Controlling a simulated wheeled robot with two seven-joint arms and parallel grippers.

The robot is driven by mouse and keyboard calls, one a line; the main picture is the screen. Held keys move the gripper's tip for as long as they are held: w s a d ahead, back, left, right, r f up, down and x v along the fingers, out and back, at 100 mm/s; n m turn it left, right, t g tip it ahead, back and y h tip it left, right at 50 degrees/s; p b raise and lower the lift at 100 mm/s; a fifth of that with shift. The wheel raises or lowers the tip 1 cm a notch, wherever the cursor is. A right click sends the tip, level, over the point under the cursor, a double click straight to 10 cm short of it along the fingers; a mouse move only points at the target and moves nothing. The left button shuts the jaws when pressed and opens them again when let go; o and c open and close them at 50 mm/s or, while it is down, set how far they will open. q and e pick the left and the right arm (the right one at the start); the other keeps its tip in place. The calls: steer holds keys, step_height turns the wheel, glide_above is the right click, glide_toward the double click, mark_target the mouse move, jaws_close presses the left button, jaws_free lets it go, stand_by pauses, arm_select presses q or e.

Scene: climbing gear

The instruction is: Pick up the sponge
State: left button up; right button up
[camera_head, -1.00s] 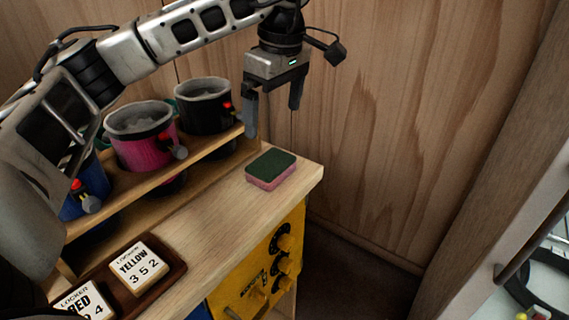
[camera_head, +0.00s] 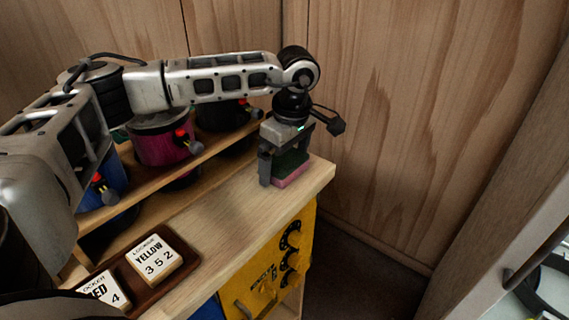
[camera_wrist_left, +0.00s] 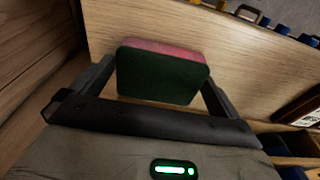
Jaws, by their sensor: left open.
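The sponge (camera_head: 293,180) is a small block with a dark green top and a pink lower layer. It lies on the wooden cabinet top near its far right corner. My left gripper (camera_head: 286,172) is open and low over the sponge, pointing down. In the left wrist view the sponge (camera_wrist_left: 162,75) sits between the two fingers of the left gripper (camera_wrist_left: 155,85), with the green face toward the camera. I cannot tell whether the fingers touch it. In the head view the gripper hides part of the sponge. My right gripper is not in view.
A raised shelf (camera_head: 205,146) with pink, black and blue chalk bags stands behind the sponge. A brown tray (camera_head: 190,264) holds number cards at the front left. A yellow locker with dials (camera_head: 265,275) is below. The cabinet top between the tray and sponge is clear.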

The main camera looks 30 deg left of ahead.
mark_target(284, 160)
arm_select(q)
steer(key=c, duration=0.8)
steer(key=shift+c, duration=0.3)
steer(key=shift+r, duration=0.55)
step_height(284, 160, up, 2)
steer(key=shift+s+r+b, duration=0.1)
steer(key=shift+r+b, duration=0.1)
steer(key=shift+b, duration=0.15)
steer(key=s+r, duration=0.1)
steer(key=s+d+r, duration=0.1)
steer(key=r, duration=0.1)
steer(key=s+r, duration=0.1)
steer(key=shift+s+d+r, duration=0.4)
steer(key=s+d+r, duration=0.4)
steer(key=s, duration=0.4)
steer(key=shift+s+r+b, duration=0.35)
steer(key=shift+s+b, duration=0.05)
